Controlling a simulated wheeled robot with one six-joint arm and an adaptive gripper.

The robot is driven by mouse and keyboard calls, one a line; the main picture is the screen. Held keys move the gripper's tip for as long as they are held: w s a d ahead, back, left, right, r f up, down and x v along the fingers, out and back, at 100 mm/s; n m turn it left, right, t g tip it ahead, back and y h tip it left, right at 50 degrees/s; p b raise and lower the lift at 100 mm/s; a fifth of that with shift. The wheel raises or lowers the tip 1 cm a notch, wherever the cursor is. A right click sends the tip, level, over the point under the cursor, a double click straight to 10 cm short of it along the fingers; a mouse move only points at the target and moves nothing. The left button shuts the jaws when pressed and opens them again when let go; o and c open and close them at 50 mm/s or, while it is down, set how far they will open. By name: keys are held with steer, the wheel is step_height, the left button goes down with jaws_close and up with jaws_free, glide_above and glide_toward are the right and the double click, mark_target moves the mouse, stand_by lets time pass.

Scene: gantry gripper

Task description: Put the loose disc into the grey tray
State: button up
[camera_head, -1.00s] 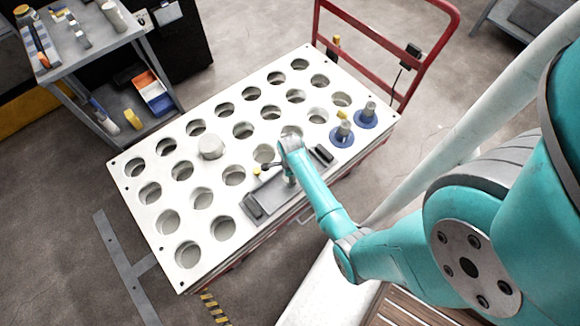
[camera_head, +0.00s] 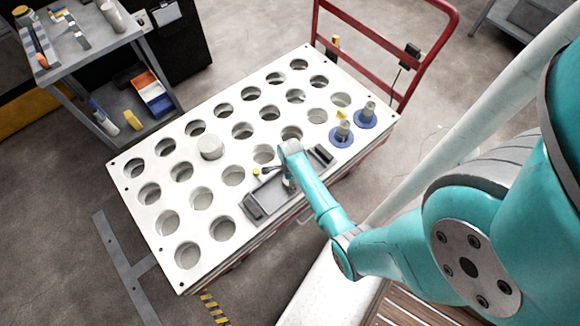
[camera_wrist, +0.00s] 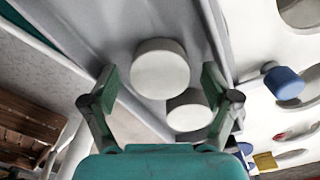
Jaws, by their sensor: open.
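The grey tray (camera_head: 267,198) lies along the near edge of the white board, partly covered by my arm. I cannot tell which is the loose one. A pale round piece (camera_head: 210,147) also stands up from the board left of my arm.
The white board (camera_head: 150,225) has rows of round holes. A red cart handle (camera_head: 455,45) rises behind. A blue cylinder (camera_wrist: 284,82) lies right of my gripper in the wrist view.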

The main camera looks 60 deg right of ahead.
steer(key=shift+r, duration=0.1)
step_height(320, 180, up, 12)
steer(key=s+a+r+n+t+h, duration=0.2)
steer(key=s+a+n+t, duration=0.5)
steer(key=s+a+n, duration=0.7)
steer(key=s+a+r+n+t, duration=0.2)
steer(key=s+r+n, duration=0.1)
steer(key=r, duration=0.6)
steer(key=s+a+r+n+t+y, duration=0.1)
steer(key=s+a+r+n+t, duration=0.2)
steer(key=r, duration=0.7)
steer(key=s+a+r+n+t+y, duration=0.1)
steer(key=s+a+r+n+t, duration=0.2)
steer(key=r+n, duration=0.3)
step_height(320, 180, up, 3)
steer(key=shift+s+r+n, duration=0.15)
steer(key=shift+s+n, duration=0.25)
steer(key=shift+s, duration=0.1)
steer(key=shift+a, duration=0.1)
